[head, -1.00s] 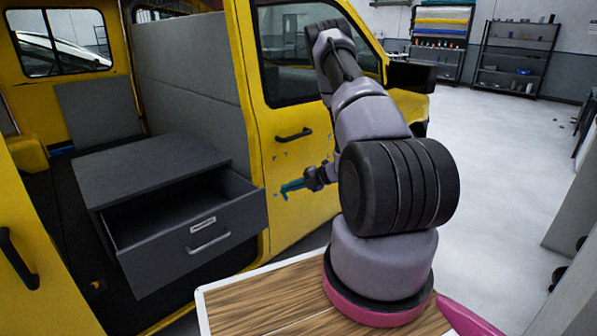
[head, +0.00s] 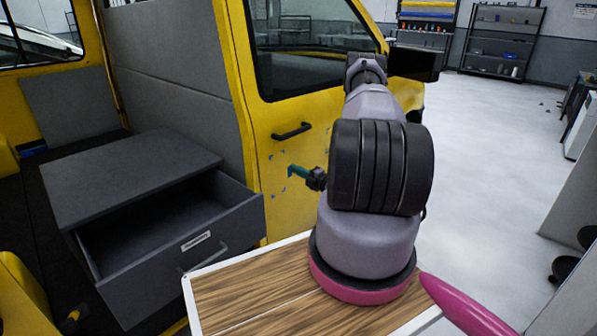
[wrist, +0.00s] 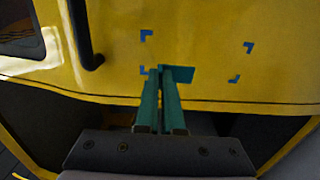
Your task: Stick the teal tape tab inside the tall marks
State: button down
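The teal tape tab (wrist: 182,74) sticks out to the right from the tips of my gripper (wrist: 161,72), whose teal fingers are close together on it. Blue corner marks (wrist: 147,36) on the yellow door (wrist: 200,25) frame a bare patch. In the wrist view the tab overlaps the lower part of that patch, nearer the left marks. I cannot tell whether it touches the door. In the head view my gripper (head: 297,171) is in front of the lower door, among small blue marks (head: 273,196). The dark wrist part hides the area below the fingers.
A black door handle (head: 291,131) is above the marks; it also shows at upper left in the wrist view (wrist: 84,35). A grey cabinet with an open drawer (head: 205,240) stands left of my arm. A wood-topped surface (head: 250,290) lies under my arm's base. Open floor is at right.

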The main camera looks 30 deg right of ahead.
aim_at(277, 161)
jog(key=shift+x, duration=2.9)
jog(key=shift+w+a, duration=0.3)
jog(key=shift+w, duration=0.4)
jog(key=c, duration=1)
grip_release()
jog(key=shift+o, duration=0.2)
